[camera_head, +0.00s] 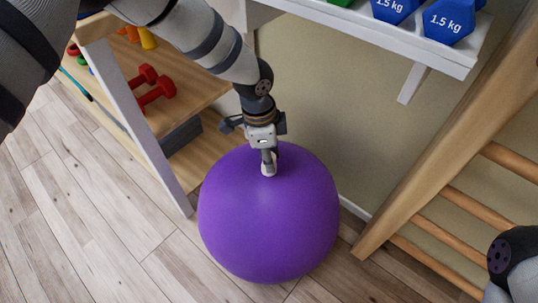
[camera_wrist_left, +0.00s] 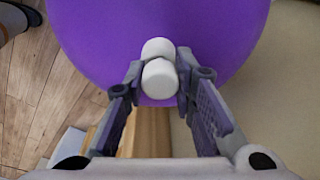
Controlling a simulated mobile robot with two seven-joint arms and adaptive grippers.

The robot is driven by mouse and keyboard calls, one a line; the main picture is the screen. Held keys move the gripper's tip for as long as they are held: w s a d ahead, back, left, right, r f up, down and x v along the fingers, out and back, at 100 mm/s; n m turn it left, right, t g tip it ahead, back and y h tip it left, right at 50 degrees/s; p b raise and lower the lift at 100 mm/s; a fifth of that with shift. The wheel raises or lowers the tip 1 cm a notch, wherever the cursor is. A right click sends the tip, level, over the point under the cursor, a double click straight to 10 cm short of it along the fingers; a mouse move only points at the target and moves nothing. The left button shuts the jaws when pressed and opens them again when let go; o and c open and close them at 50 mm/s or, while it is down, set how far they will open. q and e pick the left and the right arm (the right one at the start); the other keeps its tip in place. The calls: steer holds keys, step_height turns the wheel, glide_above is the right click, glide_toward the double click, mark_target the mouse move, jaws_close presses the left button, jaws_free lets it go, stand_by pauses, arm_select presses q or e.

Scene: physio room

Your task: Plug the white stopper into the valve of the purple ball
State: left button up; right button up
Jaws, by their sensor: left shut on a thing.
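The large purple ball (camera_head: 268,225) rests on the wood floor in the middle of the head view. It fills the top of the left wrist view (camera_wrist_left: 90,35). My left gripper (camera_head: 268,160) points down at the top of the ball. It is shut on the white stopper (camera_head: 269,169), held close against the ball's upper surface. In the left wrist view the stopper (camera_wrist_left: 160,78) sits between the fingertips, with a rounded white part beyond it towards the ball. The valve cannot be made out, and I cannot tell whether the stopper sits in it. My right gripper is out of view.
A wooden shelf unit (camera_head: 130,108) with red dumbbells (camera_head: 152,90) stands left of the ball. A white shelf (camera_head: 400,35) with blue dumbbells (camera_head: 447,22) is above right. Wooden wall bars (camera_head: 440,135) stand at the right. Floor at the lower left is clear.

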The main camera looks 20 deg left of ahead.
arm_select(q)
steer(key=shift+s+f, duration=0.4)
steer(key=shift+f, duration=0.35)
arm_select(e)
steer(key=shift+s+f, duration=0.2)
arm_select(q)
steer(key=o, duration=0.9)
steer(key=shift+o, duration=1.3)
steer(key=shift+w+f, duration=0.25)
steer(key=shift+w, duration=0.05)
steer(key=shift+r, duration=0.1)
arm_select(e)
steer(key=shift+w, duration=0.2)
arm_select(q)
steer(key=shift+r, duration=0.25)
steer(key=shift+c, duration=0.4)
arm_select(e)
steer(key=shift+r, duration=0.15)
arm_select(q)
steer(key=shift+w+r+p, duration=0.1)
steer(key=shift+r+p, duration=2.55)
steer(key=shift+r, duration=0.95)
steer(key=shift+f, duration=0.1)
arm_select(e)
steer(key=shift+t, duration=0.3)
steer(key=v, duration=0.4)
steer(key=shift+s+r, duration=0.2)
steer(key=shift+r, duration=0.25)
